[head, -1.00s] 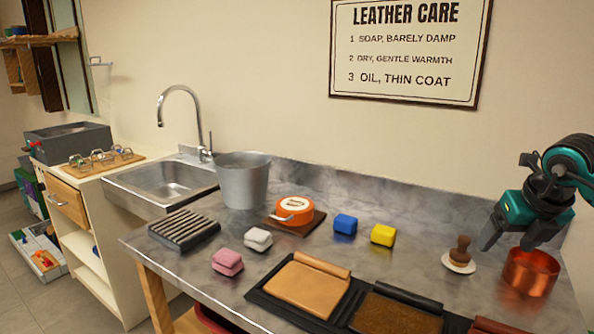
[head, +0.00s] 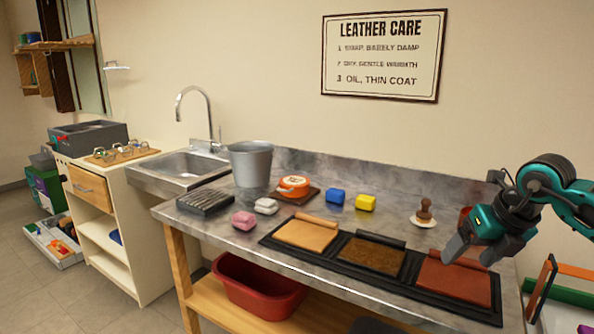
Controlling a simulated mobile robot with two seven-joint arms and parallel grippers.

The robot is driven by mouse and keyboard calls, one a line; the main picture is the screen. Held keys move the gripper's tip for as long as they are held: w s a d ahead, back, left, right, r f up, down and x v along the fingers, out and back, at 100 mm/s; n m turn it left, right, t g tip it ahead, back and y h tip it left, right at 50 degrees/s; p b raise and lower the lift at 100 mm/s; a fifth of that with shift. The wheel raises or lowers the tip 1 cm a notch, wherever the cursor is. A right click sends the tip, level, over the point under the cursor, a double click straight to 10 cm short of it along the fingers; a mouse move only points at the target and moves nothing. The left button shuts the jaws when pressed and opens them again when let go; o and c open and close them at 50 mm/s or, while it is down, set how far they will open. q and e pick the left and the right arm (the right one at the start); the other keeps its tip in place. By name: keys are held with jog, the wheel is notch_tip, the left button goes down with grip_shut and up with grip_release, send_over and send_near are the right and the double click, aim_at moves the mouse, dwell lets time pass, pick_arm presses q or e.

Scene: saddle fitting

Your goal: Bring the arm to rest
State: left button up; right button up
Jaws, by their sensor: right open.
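My right gripper (head: 468,252) is at the right of the head view, on a teal and dark grey arm. It is open and empty, its dark fingers pointing down over the reddish leather panel (head: 452,281) at the right end of the black tray. It looks to be above the panel, but I cannot tell the height. It partly hides the copper pot (head: 465,215) behind it. My left gripper is not in the head view.
A red tub (head: 258,290) sits on the shelf below. A rack (head: 565,290) stands at the right.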

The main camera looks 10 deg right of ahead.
jog(key=s+a+f+m+t+y+p, duration=0.1)
jog(key=a+f+m+t+y, duration=0.15)
jog(key=a+y, duration=0.75)
jog(key=s+a+f+m+t+y, duration=0.2)
jog(key=a+m+y, duration=0.25)
jog(key=a, duration=1.15)
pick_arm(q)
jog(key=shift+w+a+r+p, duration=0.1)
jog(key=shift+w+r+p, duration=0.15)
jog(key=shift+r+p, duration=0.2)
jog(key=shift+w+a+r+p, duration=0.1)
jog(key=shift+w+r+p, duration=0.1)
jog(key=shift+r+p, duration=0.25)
pick_arm(e)
jog(key=s+d+f+m+h, duration=0.1)
jog(key=s+f+m+h, duration=0.3)
jog(key=f+m, duration=0.3)
jog(key=s+d+f+m+t+h, duration=0.1)
jog(key=s+d+f+m+h, duration=0.1)
jog(key=s+f+m+h, duration=0.3)
jog(key=s+d+f+m+h, duration=0.2)
jog(key=s+f+m+h, duration=0.2)
jog(key=f+m, duration=0.6)
jog(key=s+m, duration=0.1)
jog(key=m, duration=0.1)
jog(key=shift+f+m+h, duration=0.35)
jog(key=shift+m, duration=0.05)
